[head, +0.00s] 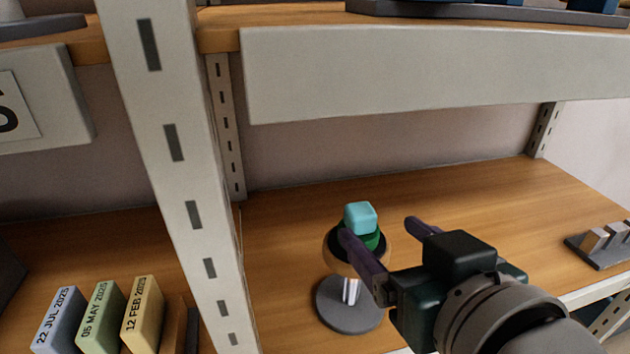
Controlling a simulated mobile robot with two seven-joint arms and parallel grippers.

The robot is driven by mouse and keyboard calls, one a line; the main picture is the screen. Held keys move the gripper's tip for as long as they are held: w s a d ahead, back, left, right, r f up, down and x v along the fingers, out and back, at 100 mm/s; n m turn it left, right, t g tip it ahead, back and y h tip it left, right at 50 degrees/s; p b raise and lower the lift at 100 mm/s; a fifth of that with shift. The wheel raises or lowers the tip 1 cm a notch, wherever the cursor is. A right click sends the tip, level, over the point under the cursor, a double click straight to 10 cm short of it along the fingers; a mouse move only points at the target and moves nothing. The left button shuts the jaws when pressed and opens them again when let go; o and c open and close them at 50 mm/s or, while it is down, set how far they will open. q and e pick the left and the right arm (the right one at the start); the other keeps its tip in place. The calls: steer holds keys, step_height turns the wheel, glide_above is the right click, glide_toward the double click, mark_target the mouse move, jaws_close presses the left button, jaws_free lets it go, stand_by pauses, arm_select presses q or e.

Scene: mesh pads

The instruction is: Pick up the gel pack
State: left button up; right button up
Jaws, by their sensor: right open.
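A light-blue block with rounded edges (360,216), which looks like the gel pack, sits on top of a green piece (371,240). Both rest on a round dark-topped stand (350,319) with a short metal post and a grey disc base, on the wooden shelf. My right gripper (379,230) is open and empty, with purple fingers. Its left finger covers part of the stand's front, and its right finger is out to the right of the block. I cannot tell whether either finger touches anything. My left gripper is not in view.
A perforated upright post (178,160) stands left of the stand. Beyond it are blue, green and yellow dated blocks (143,314). A pale shelf edge (430,75) hangs above. A grey rack with metal blocks (602,243) is at far right. The shelf behind the stand is clear.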

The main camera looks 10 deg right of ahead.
mark_target(366, 219)
steer(key=x, duration=0.2)
steer(key=shift+w+f+b, duration=0.1)
steer(key=shift+w+b, duration=0.15)
steer(key=shift+b, duration=0.1)
steer(key=b+x, duration=0.2)
steer(key=x, duration=0.3)
steer(key=shift+f+b, duration=0.15)
steer(key=shift+b, duration=0.2)
steer(key=shift+w, duration=0.2)
steer(key=shift+c, duration=0.2)
jaws_close()
